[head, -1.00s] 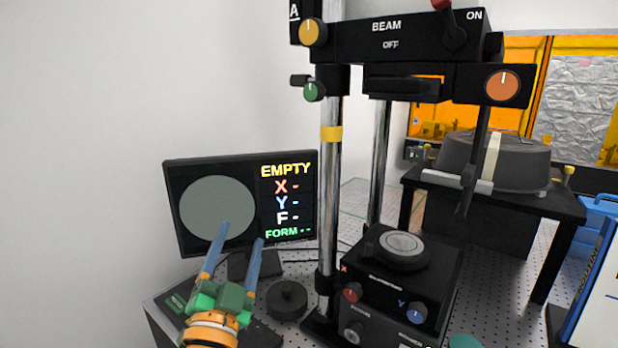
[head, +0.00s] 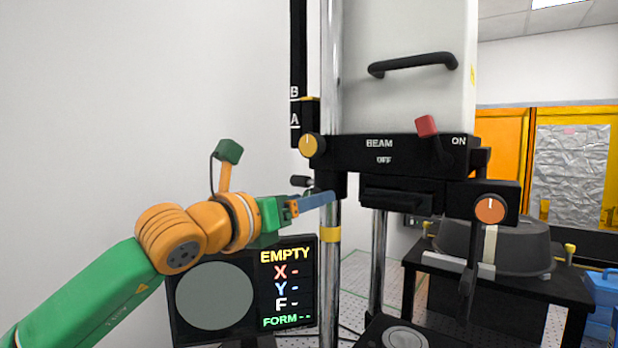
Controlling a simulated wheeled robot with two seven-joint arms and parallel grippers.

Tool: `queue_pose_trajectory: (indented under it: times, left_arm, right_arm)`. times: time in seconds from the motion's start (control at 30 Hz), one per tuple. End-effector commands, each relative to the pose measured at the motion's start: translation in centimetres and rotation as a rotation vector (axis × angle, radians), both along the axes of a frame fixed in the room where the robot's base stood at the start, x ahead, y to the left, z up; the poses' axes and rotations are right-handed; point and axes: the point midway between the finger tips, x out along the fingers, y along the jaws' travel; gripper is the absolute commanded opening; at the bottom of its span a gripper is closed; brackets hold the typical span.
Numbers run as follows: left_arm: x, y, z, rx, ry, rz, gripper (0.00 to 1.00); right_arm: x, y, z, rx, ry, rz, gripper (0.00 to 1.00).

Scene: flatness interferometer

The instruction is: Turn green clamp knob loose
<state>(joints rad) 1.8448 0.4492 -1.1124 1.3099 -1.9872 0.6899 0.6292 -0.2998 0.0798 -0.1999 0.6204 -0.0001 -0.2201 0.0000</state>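The green clamp knob is hidden in the head view, behind the blue fingers of my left gripper (head: 316,200). The black clamp block (head: 328,183) on the chrome column shows just above and behind the fingers, with a small black handle (head: 302,181) sticking out to the left. My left gripper reaches in from the left, with its fingers pointing right at the clamp's height. The fingers overlap in this side view, so I cannot tell how far apart they are or whether they touch the knob. My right gripper is not in view.
A yellow knob (head: 312,146) sits just above the clamp, and an orange knob (head: 489,208) is at the right of the beam head (head: 395,148). A yellow band (head: 331,234) rings the column below. The monitor (head: 290,280) reads EMPTY. Clear wall lies left.

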Motion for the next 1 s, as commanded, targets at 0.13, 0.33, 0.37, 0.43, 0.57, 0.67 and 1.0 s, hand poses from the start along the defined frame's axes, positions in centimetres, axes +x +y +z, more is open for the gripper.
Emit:
queue_pose_trajectory:
  times: [0.13, 0.33, 0.37, 0.43, 0.57, 0.67, 1.0]
  left_arm:
    - [0.84, -0.68, 0.14, 0.001, -0.001, -0.002, 0.69]
    - [0.86, -0.71, -0.12, 0.000, -0.002, -0.002, 0.67]
    - [0.86, -0.71, -0.12, 0.000, -0.002, -0.003, 0.58]
    - [0.84, -0.71, -0.12, 0.000, -0.002, -0.003, 0.40]
    - [0.83, -0.71, -0.11, -0.001, -0.001, -0.003, 0.04]
    - [0.84, -0.70, -0.10, -0.001, -0.001, -0.003, 0.00]
    - [0.83, -0.70, -0.19, 0.058, -0.045, -0.003, 0.00]
  right_arm:
    - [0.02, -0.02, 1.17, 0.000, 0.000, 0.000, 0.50]
    - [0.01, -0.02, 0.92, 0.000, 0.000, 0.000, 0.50]
    - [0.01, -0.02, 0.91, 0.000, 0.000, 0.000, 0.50]
    - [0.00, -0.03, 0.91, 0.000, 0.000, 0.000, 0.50]
    - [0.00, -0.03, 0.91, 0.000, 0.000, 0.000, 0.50]
    - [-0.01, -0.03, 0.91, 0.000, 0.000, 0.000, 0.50]
    - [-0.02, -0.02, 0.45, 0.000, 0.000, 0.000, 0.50]
